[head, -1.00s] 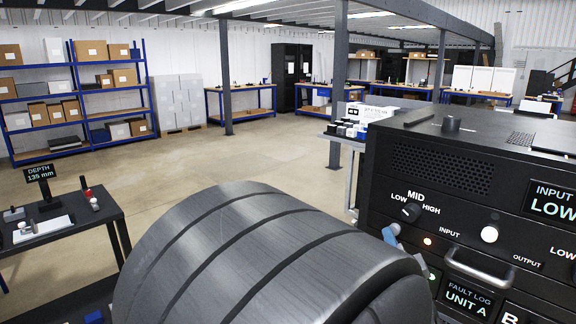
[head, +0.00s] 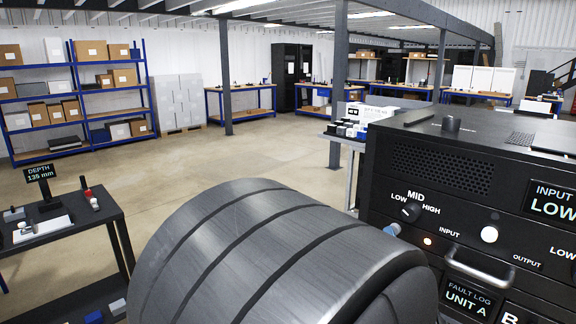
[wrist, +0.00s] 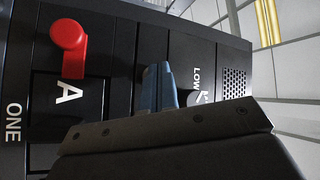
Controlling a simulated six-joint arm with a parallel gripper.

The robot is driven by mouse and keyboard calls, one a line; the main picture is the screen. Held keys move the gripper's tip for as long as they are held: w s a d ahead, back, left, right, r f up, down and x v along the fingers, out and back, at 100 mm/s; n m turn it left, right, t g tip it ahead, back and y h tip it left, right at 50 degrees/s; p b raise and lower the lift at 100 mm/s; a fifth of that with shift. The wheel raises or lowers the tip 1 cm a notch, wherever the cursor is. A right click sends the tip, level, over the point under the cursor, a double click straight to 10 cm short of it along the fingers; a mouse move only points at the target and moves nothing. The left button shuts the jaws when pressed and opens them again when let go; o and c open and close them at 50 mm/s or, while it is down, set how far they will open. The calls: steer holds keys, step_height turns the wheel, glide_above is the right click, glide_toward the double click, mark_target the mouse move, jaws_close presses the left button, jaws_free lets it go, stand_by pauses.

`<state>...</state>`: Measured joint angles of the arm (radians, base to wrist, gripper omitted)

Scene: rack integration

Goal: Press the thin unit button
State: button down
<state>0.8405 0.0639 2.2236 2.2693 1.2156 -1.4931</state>
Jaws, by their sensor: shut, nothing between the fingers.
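The black rack (head: 450,190) stands at the right in the head view. Its front carries a LOW-MID-HIGH selector (head: 411,212), an orange light (head: 428,241) and a round white button (head: 489,233). I cannot tell which part is the thin unit's button. My gripper (wrist: 160,85) is shut and empty, with its blue fingertips in front of the rack panel; contact cannot be judged. In the head view only a blue tip (head: 392,229) shows beside my large arm link. The wrist view shows a red handle (wrist: 69,45) near the letter A.
A metal handle (head: 480,266) sticks out above the UNIT A fault log label (head: 466,297). A dark side table (head: 85,235) with a depth display (head: 40,173) stands at the left.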

steer(key=shift+w+d, duration=0.1)
steer(key=shift+d, duration=0.05)
stand_by(0.3)
steer(key=shift+s+a, duration=0.4)
steer(key=s+a, duration=0.4)
stand_by(0.5)
steer(key=c, duration=2.2)
jaws_free()
